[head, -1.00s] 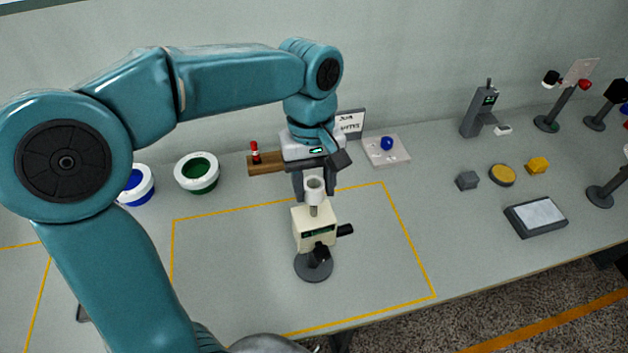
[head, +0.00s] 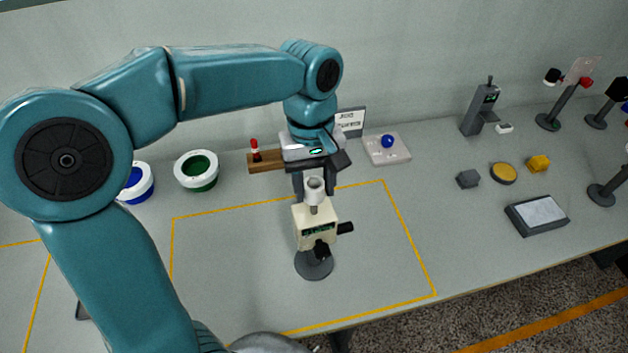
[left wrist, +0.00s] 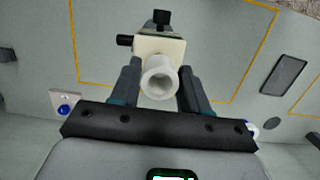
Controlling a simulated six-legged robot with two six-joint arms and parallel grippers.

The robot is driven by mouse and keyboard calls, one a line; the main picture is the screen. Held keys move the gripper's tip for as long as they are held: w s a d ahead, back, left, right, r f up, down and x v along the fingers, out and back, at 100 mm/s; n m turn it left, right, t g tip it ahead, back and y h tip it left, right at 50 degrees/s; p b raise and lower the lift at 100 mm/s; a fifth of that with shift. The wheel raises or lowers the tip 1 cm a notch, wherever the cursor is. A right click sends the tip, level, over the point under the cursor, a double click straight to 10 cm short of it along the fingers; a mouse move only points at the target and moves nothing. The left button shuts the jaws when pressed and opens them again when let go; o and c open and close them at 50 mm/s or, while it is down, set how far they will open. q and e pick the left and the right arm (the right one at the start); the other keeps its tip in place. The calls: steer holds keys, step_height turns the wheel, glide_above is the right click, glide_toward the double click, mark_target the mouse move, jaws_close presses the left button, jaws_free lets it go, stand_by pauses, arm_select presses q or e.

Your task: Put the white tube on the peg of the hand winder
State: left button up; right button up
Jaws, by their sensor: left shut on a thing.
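The white tube (head: 315,190) stands upright between the fingers of my left gripper (head: 314,186). It also shows in the left wrist view (left wrist: 160,78), where I look into its open end with a finger on each side. My left gripper is shut on it. The hand winder (head: 314,228) has a cream body, a black crank and a round dark base. Its grey peg (head: 314,210) shows just under the tube, in line with it. How far the peg reaches into the tube is hidden. My right gripper is not in view.
A wooden rack (head: 265,162) with a red-and-white piece stands behind, left of the gripper. A white-rimmed green bowl (head: 197,172) and a similar blue one (head: 138,183) stand left. A pale tray (head: 387,150) with a blue ball lies behind right. The yellow-outlined area around the winder is otherwise clear.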

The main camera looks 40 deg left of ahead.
mark_target(314, 200)
arm_select(q)
steer(key=shift+f+b, duration=1.85)
steer(key=shift+f, duration=0.65)
steer(key=o, duration=1.1)
steer(key=shift+r, duration=0.15)
steer(key=r, duration=0.5)
steer(key=w+a+r+p, duration=0.1)
steer(key=r, duration=0.4)
steer(key=a+r+p, duration=0.1)
steer(key=r, duration=0.5)
steer(key=shift+w, duration=0.3)
steer(key=shift+d, duration=0.1)
